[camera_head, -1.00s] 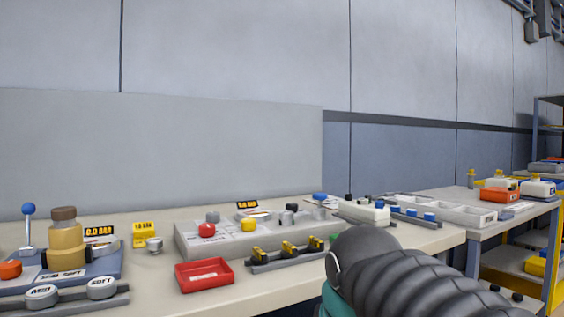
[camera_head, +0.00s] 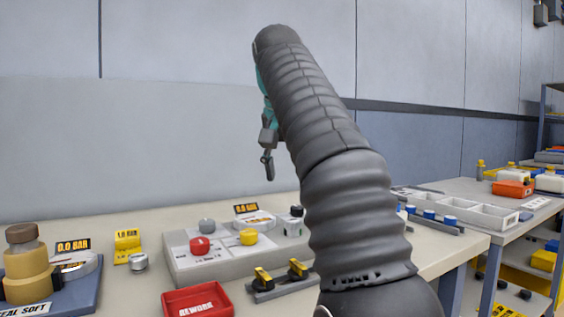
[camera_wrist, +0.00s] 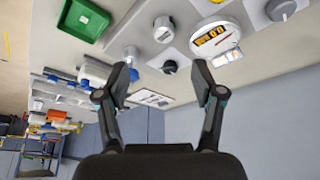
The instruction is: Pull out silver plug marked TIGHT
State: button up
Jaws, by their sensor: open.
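I cannot read the word TIGHT on anything, so I cannot tell which part is the silver plug. The grey fixture block (camera_head: 190,267) on the bench carries a red knob (camera_head: 200,246), a yellow knob (camera_head: 249,237), a grey knob (camera_head: 207,225) and a round gauge with a yellow readout (camera_head: 246,209). A small silver cylinder (camera_head: 138,261) stands left of it. My gripper (camera_head: 267,165) is raised above the block, partly hidden by my arm. In the wrist view my gripper (camera_wrist: 160,86) is open and empty, with silver and dark knobs (camera_wrist: 164,29) beyond its fingers.
A red tray (camera_head: 195,301) and yellow-handled clamps (camera_head: 263,279) sit at the bench front. A brown-capped bottle (camera_head: 24,262) stands far left. A second bench with white bins (camera_head: 490,215) is at right. A green tray (camera_wrist: 84,18) shows in the wrist view.

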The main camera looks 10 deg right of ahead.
aim_at(292, 219)
jog(key=shift+w+x, duration=0.15)
jog(key=shift+x, duration=2.1)
jog(key=shift+w+x, duration=0.2)
jog(key=shift+x, duration=2.05)
jog(key=shift+w+x, duration=0.15)
jog(key=shift+x, duration=2.1)
jog(key=shift+a+r, duration=0.15)
jog(key=shift+c, duration=0.3)
jog(key=c, duration=1.2)
jog(key=o, duration=0.5)
jog(key=shift+c, duration=1.3)
jog(key=shift+r, duration=0.35)
jog(key=shift+r, duration=2.15)
